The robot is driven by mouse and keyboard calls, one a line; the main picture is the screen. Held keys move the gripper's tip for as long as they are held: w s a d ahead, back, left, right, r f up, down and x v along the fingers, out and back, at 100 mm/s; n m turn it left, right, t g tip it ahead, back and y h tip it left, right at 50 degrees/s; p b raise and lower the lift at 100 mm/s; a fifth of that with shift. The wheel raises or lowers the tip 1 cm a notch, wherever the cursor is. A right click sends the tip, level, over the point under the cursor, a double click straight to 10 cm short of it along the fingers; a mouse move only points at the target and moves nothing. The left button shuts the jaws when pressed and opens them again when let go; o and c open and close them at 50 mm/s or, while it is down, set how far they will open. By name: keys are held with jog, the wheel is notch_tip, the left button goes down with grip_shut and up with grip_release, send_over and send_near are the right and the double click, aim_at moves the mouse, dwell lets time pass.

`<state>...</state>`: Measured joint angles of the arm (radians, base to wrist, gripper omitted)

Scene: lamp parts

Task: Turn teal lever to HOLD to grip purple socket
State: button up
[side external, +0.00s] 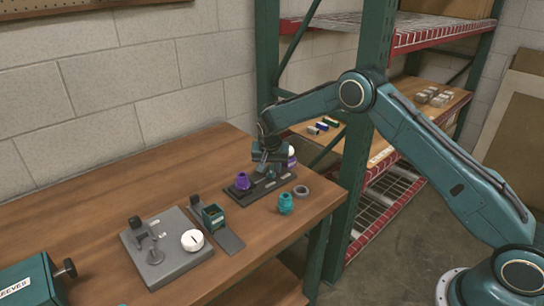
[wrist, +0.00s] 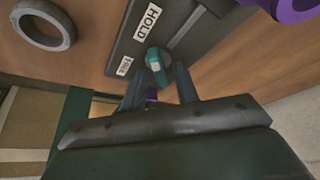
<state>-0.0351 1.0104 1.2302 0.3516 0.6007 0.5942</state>
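The teal lever (wrist: 154,57) lies on a dark fixture plate between my fingertips in the wrist view. Its pale-marked end points away from the "HOLD" label (wrist: 147,22) and lies nearer a smaller label (wrist: 124,66), too blurred to read surely. My gripper (wrist: 159,78) is open, with its fingers apart on either side of the lever; contact cannot be told. In the side view my gripper (side external: 268,169) is low over the dark fixture (side external: 232,193) and hides the lever.
A grey ring (side external: 301,191) and a teal part (side external: 286,203) stand close by on the table. A purple part with a white top (side external: 291,161) is behind my gripper. A grey base plate (side external: 165,262) and a green-and-black holder (side external: 213,217) are to the left.

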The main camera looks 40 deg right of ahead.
jog(key=shift+r, duration=0.1)
dwell(0.3)
jog(key=v, duration=1.3)
jog(key=shift+r, duration=0.35)
jog(key=shift+s, duration=0.15)
jog(key=s+r+n+t+y, duration=0.15)
jog(key=s+r+n, duration=0.25)
jog(key=s+r, duration=1.35)
jog(key=s+a+f+n+y, duration=0.1)
jog(key=s+n, duration=0.1)
jog(key=s, duration=1)
jog(key=s+f+n+y, duration=0.1)
jog(key=s+f+n, duration=0.1)
jog(key=s, duration=1.1)
jog(key=shift+a+f+n+t, duration=0.25)
jog(key=shift+a+n+t, duration=0.2)
jog(key=shift+n, duration=0.15)
